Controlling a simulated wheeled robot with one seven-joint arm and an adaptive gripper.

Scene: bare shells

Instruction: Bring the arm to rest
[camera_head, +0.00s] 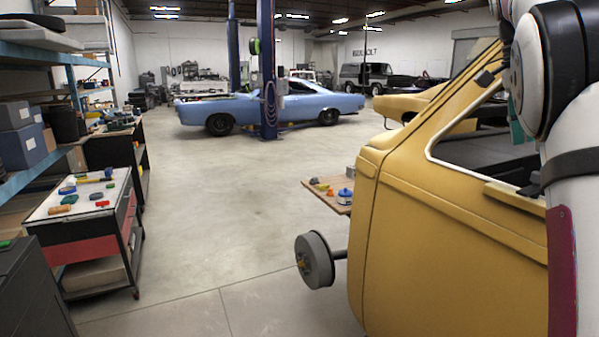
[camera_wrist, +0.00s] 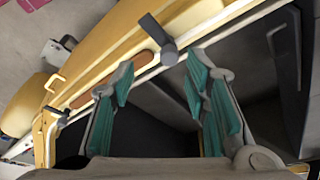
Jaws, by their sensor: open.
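My gripper (camera_wrist: 160,72) shows in the wrist view with its two teal-padded fingers spread apart and nothing between them. Its fingertips point toward the door edge of a yellow car shell (camera_wrist: 112,42), near a grey mirror-like part (camera_wrist: 168,52). I cannot tell whether they touch it. In the head view my white arm fills the right edge, in front of the yellow car shell (camera_head: 450,225). A bit of teal, likely a finger pad, shows beside the arm near the window opening. The rest of my gripper is hidden there.
A tool cart (camera_head: 78,212) with small coloured items stands at the left, by shelving (camera_head: 75,75). A wheel hub (camera_head: 315,260) sticks out from the shell beside a low board (camera_head: 325,190) with small items. A blue car (camera_head: 280,105) stands behind. The middle floor is clear.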

